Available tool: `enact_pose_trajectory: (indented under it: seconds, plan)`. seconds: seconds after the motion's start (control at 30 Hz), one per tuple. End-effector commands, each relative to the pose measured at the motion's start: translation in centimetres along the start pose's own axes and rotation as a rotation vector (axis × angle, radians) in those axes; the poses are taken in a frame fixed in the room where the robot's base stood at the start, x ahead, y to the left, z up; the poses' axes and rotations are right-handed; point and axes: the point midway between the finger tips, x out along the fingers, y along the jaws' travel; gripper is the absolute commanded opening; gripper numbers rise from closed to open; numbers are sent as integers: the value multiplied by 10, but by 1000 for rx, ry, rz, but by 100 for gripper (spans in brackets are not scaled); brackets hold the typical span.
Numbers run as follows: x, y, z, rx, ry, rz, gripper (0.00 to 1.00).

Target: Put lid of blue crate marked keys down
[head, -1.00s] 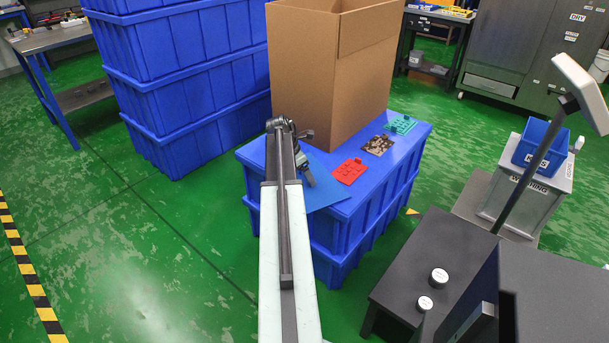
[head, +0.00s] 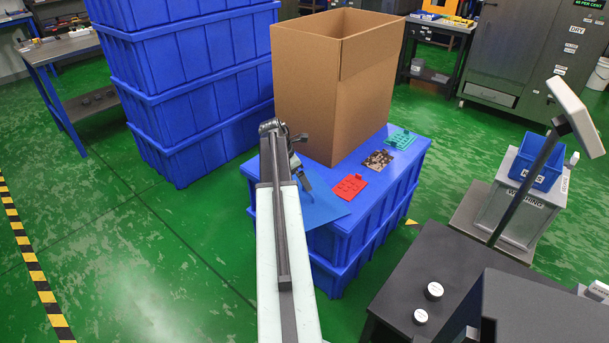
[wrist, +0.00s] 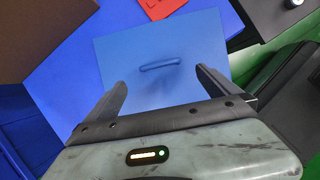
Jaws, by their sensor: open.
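The lid (head: 322,208) is a flat blue sheet on top of the low stack of blue crates, at the near left end. In the wrist view the lid (wrist: 205,45) has a blue bar handle (wrist: 160,64) raised near its middle. My gripper (head: 308,186) is over the lid. In the wrist view my gripper (wrist: 160,78) is open and empty, with a finger to either side below the handle. A small open blue crate (head: 537,168) stands on a grey box at the right; I cannot read its label.
A tall cardboard box (head: 335,85) stands on the low crate stack (head: 375,220). A red plate (head: 350,187), a brown speckled piece (head: 378,159) and a teal plate (head: 402,139) lie beside it. A dark bench (head: 430,265) stands at the lower right. Green floor is clear at left.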

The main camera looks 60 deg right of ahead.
Motion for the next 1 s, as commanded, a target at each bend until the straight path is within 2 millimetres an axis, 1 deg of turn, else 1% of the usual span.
enact_pose_trajectory:
  seconds: [0.03,0.13,0.23,0.53,0.57,0.6,0.63,0.67,0.77,0.8,0.87,0.9,0.97,1.0]
  plan:
    - [-22,0,4,-2,0,0,100]
    - [-34,0,2,-1,0,0,100]
    - [-38,0,1,0,0,-1,100]
    - [-36,0,-2,1,1,0,100]
    - [-38,1,-6,5,3,2,100]
    - [-42,2,-18,15,9,8,100]
    - [-47,4,-31,28,16,14,100]
    - [-54,6,-49,49,25,22,100]
    - [-87,9,-140,157,79,53,100]
    - [-104,5,-184,211,109,61,100]
    - [-129,-6,-251,300,156,63,100]
    - [-145,-18,-293,359,189,60,100]
    - [-169,-41,-356,447,235,44,100]
    - [-184,-61,-395,506,264,27,100]
